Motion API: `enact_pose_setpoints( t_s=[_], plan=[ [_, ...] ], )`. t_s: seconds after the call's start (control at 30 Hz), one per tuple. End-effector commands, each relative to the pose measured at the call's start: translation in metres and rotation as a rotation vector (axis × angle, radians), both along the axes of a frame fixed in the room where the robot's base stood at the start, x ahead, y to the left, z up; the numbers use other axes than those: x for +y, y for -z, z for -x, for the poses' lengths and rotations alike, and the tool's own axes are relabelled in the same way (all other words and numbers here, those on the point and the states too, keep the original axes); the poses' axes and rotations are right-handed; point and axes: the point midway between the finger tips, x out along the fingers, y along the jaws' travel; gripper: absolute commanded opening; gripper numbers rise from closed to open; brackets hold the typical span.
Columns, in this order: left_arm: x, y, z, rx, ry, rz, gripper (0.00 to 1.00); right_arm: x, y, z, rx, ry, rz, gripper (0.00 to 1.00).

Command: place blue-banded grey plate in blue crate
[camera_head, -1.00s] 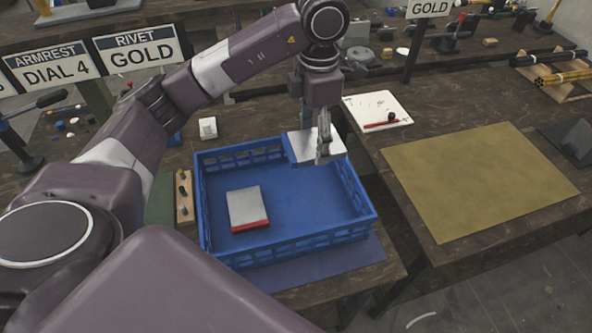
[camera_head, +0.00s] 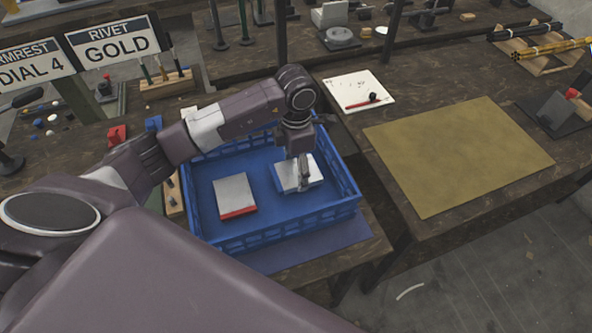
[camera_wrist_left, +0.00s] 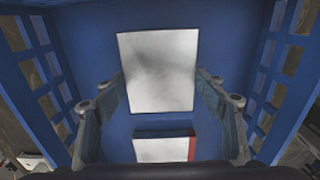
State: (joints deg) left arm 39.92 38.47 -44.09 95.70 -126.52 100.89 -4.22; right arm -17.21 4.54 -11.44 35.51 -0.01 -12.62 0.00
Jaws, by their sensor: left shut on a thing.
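The blue-banded grey plate (camera_head: 290,173) is low inside the blue crate (camera_head: 275,239), in its right half. A blue edge shows on it. My left gripper (camera_head: 303,181) is shut on this plate from above. In the left wrist view the plate (camera_wrist_left: 157,70) lies between the two fingers (camera_wrist_left: 160,85), with the crate's blue floor around it. I cannot tell whether the plate touches the floor. A red-banded grey plate (camera_head: 233,193) lies flat in the crate's left half, apart from the held plate. My right gripper is not in view.
The crate stands on a dark table with a blue mat (camera_head: 320,246) under its front. To the right, another table holds a yellow-brown mat (camera_head: 455,152) and a white sheet with a red pen (camera_head: 357,92). A wooden tool block (camera_head: 172,190) stands beside the crate's left wall.

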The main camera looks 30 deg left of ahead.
Motion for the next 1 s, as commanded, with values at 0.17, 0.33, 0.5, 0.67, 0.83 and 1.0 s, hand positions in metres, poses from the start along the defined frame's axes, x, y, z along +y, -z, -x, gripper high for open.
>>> enact_pose_setpoints(
  t_s=[0.17, 0.33, 0.5, 0.67, 0.83, 1.0],
  plan=[
    [0.0, 0.017, -0.001, -0.003, 0.0, 0.001, 0.18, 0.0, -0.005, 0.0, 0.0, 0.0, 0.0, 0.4],
    [0.0, 0.017, -0.001, -0.004, 0.0, 0.001, 0.18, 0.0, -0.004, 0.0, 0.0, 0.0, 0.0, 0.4],
    [0.0, 0.021, -0.001, -0.004, 0.0, 0.001, 0.18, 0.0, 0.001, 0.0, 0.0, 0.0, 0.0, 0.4],
    [0.0, 0.021, 0.0, -0.001, -0.001, -0.001, 0.81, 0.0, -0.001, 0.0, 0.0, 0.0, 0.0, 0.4],
    [0.0, 0.021, 0.0, -0.001, 0.0, -0.001, 0.82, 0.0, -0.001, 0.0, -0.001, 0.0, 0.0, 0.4],
    [0.0, 0.019, 0.0, -0.001, 0.0, 0.001, 0.82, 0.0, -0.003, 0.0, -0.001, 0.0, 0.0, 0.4]
  ],
)
